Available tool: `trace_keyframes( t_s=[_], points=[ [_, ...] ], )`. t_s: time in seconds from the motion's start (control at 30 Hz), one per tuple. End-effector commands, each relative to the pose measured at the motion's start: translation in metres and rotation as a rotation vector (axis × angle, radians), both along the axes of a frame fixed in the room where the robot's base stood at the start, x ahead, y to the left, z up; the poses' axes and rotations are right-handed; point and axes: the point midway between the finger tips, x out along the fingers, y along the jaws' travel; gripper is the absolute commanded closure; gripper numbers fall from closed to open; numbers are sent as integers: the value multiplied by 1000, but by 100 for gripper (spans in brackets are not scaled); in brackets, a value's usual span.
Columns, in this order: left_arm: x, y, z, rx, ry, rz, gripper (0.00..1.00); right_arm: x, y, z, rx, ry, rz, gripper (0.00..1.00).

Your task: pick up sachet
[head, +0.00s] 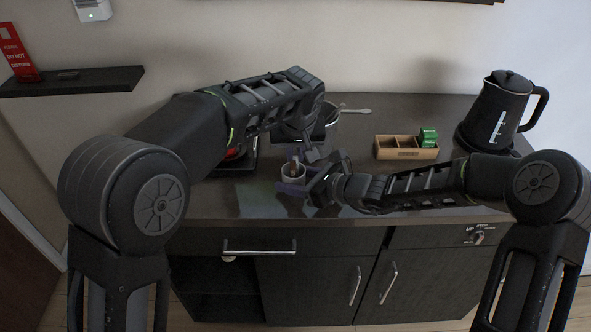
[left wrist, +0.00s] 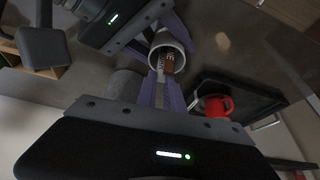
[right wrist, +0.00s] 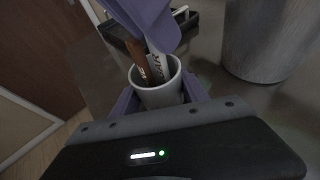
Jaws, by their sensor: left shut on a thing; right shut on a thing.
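A pale cup (head: 293,183) stands near the middle of the counter, with a brown sachet (head: 294,170) upright in it. In the right wrist view, the cup (right wrist: 160,96) holds a brown strip and a white strip with dark lettering (right wrist: 157,68); I cannot tell whether they are one sachet. My right gripper (head: 291,187) is shut on the cup, its purple fingers on either side. My left gripper (head: 297,156) reaches down from above and is shut on the sachet's top; its fingers (right wrist: 148,30) hide that end. The sachet's lower part is still inside the cup (left wrist: 165,38).
A black tray (left wrist: 260,98) with a red mug (left wrist: 216,106) lies beside the cup. A wooden box (head: 391,152) with green packets (head: 428,138) and a black kettle (head: 497,112) stand to the right. A grey cylindrical container (right wrist: 265,40) is close by.

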Motion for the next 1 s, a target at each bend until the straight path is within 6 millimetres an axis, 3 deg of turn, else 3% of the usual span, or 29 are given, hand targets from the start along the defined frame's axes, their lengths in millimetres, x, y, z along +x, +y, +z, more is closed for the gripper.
trace_keyframes(
  t_s=[0.67,0.87,1.0],
  points=[
    [0,0,2,0,-1,0,100,0,0,0,0,0,0,92],
    [1,0,17,-1,-2,1,100,0,0,0,0,0,0,92],
    [1,0,38,-1,-3,0,100,0,0,0,0,0,0,92]
  ],
)
